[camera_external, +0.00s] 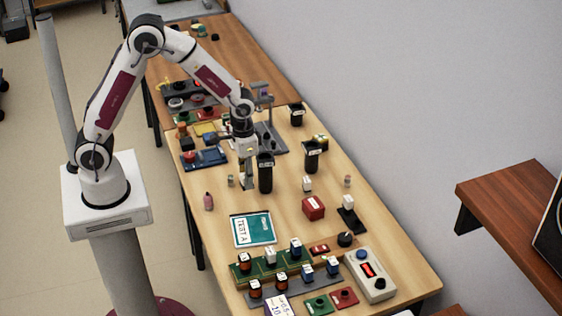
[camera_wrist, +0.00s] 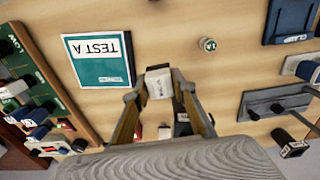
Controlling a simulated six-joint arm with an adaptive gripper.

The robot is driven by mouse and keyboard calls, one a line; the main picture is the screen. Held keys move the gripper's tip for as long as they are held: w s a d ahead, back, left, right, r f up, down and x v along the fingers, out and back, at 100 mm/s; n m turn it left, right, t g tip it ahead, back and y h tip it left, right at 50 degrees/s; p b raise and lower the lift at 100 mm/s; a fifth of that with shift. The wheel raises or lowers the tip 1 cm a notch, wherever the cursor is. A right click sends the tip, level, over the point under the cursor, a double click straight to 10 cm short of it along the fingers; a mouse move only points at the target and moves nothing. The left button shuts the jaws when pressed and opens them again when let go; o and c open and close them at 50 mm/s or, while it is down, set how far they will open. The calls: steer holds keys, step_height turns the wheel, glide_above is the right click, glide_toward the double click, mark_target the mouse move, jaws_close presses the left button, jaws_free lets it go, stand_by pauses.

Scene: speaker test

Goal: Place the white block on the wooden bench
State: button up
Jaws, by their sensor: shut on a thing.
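My gripper (camera_external: 247,183) points down above the light wooden bench (camera_external: 275,213), left of a black cylindrical holder. In the wrist view my gripper (camera_wrist: 158,88) is shut on a white block (camera_wrist: 159,84), held between the two fingertips. In the external view the held block is too small and too hidden by the fingers to make out clearly. The gap between block and bench is hard to judge. Another small white block (camera_external: 307,184) stands on the bench to the right of the gripper.
A teal TEST A booklet (camera_external: 253,230) lies in front of the gripper. Block racks (camera_external: 268,264) fill the front. Bare wood lies between booklet and red box.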

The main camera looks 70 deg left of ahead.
steer(key=w+d, duration=0.3)
steer(key=d, duration=0.1)
step_height(320, 180, up, 3)
glide_above(278, 207)
steer(key=shift+d+r, duration=0.1)
steer(key=shift+r, duration=0.1)
steer(key=shift+f, duration=3.1)
steer(key=shift+f, duration=1.9)
steer(key=shift+f, duration=0.15)
